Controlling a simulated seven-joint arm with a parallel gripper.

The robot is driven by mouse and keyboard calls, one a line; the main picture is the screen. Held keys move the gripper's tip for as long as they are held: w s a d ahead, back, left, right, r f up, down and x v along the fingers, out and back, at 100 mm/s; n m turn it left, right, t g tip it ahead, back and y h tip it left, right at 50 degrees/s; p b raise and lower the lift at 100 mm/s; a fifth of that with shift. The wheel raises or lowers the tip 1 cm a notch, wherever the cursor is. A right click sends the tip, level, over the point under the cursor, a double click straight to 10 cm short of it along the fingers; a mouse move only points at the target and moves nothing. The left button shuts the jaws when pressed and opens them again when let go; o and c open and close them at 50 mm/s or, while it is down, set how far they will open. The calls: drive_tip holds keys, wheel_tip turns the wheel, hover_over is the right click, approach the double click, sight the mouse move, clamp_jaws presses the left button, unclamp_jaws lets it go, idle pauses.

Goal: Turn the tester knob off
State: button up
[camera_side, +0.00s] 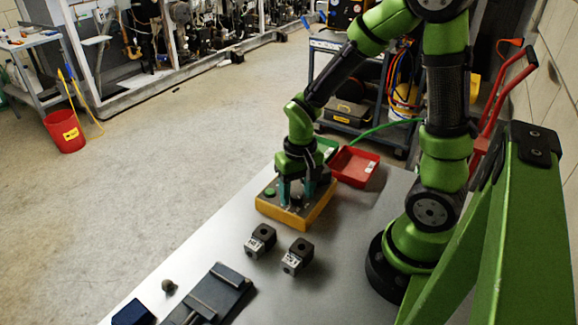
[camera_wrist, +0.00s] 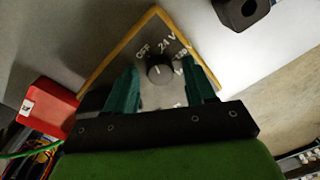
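The tester (camera_side: 296,205) is a yellow box with a grey top plate on the metal table, below my gripper (camera_side: 298,190). In the wrist view, the tester's plate (camera_wrist: 190,42) shows the marks OFF, 24 V and a third label that is partly hidden. The round black knob (camera_wrist: 160,70) sits between the two teal fingers of my gripper (camera_wrist: 162,90). The fingers are apart, with a visible gap on each side of the knob. A light line on the knob points up between OFF and 24 V. A green button (camera_side: 298,191) shows on the tester's left part.
Two dark blocks with silver parts (camera_side: 261,241) (camera_side: 298,256) stand in front of the tester. A red tray (camera_side: 354,167) and a green tray (camera_side: 326,148) lie behind it. A dark fixture (camera_side: 215,294) lies near the table's front. The table right of the blocks is clear.

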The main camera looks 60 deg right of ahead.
sight(293, 196)
wheel_tip(293, 196, up, 17)
drive_tip(key=shift+s+d, duration=0.2)
drive_tip(key=shift+d, duration=0.05)
idle(0.4)
drive_tip(key=shift+f, duration=0.1)
drive_tip(key=shift+h, duration=0.4)
drive_tip(key=f, duration=1.7)
drive_tip(key=shift+w+a, duration=0.25)
drive_tip(key=shift+a, duration=0.1)
